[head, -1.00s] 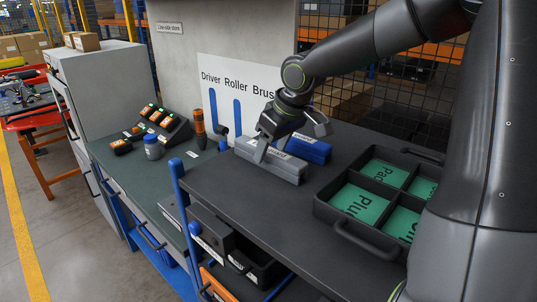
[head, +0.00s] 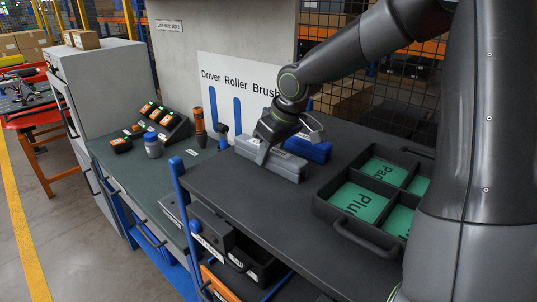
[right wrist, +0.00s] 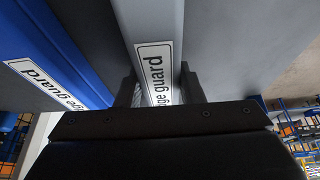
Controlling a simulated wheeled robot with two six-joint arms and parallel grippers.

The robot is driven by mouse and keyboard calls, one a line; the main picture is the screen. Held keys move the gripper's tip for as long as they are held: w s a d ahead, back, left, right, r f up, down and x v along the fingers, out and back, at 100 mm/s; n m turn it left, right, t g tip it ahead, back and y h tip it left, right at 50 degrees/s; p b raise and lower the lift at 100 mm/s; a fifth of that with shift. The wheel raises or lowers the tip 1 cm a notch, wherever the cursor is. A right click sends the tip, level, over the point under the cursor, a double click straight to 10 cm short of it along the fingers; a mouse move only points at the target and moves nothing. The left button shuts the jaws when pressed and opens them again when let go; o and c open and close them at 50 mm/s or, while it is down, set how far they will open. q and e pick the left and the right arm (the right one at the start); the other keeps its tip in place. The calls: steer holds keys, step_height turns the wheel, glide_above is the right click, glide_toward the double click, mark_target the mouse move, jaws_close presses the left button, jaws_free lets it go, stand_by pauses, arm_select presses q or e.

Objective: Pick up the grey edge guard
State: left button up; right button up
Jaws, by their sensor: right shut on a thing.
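The grey edge guard (head: 287,167) is a long grey bar on the dark bench top, in the middle of the head view. My right gripper (head: 264,151) is over it with the fingers down around its body. In the right wrist view the grey guard (right wrist: 152,22) passes between the two fingers (right wrist: 158,88), its white label partly hidden by the gripper. The gripper is shut on it. I cannot tell whether the guard is clear of the bench. A blue edge guard (head: 309,149) lies just behind it. My left gripper is out of view.
A black divided tray (head: 340,228) with green labelled compartments stands to the right on the bench. A white sign board (head: 225,75) and a wire mesh stand behind. A lower green bench (head: 133,178) with a button box (head: 165,120) is on the left. Bench space in front is clear.

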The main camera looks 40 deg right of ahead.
steer(key=shift+r, duration=0.1)
step_height(320, 180, up, 10)
steer(key=shift+f, duration=0.1)
stand_by(0.3)
steer(key=o, duration=0.4)
steer(key=c, duration=0.5)
